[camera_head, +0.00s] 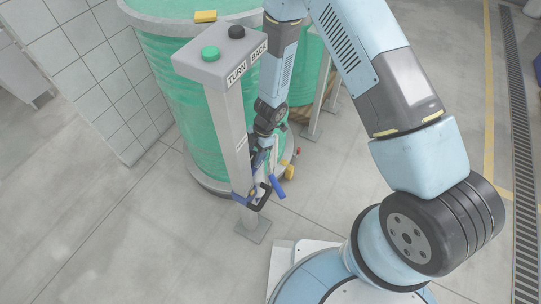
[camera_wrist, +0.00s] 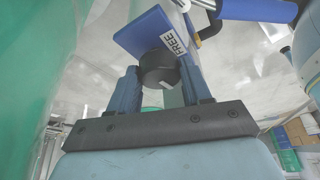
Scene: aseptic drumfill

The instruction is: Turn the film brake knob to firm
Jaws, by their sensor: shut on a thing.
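The film brake knob (camera_wrist: 158,70) is a dark round knob in the wrist view. It sits in front of a blue plate (camera_wrist: 145,35) whose visible end has a white label reading FREE. A short pale mark shows on the knob's lower edge. My gripper (camera_wrist: 160,84) is shut on the knob, with one blue finger on each side of it. In the head view my gripper (camera_head: 260,192) is low beside the grey post, in front of the green wrapped drum. I cannot make out the knob there. No label for firm is readable.
A grey post (camera_head: 226,120) with a green button, a black button and a TURN BACK label stands close left of my arm. The green wrapped drum (camera_head: 165,90) is right behind. A blue handle (camera_head: 277,187) sticks out beside my gripper. Floor at left is clear.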

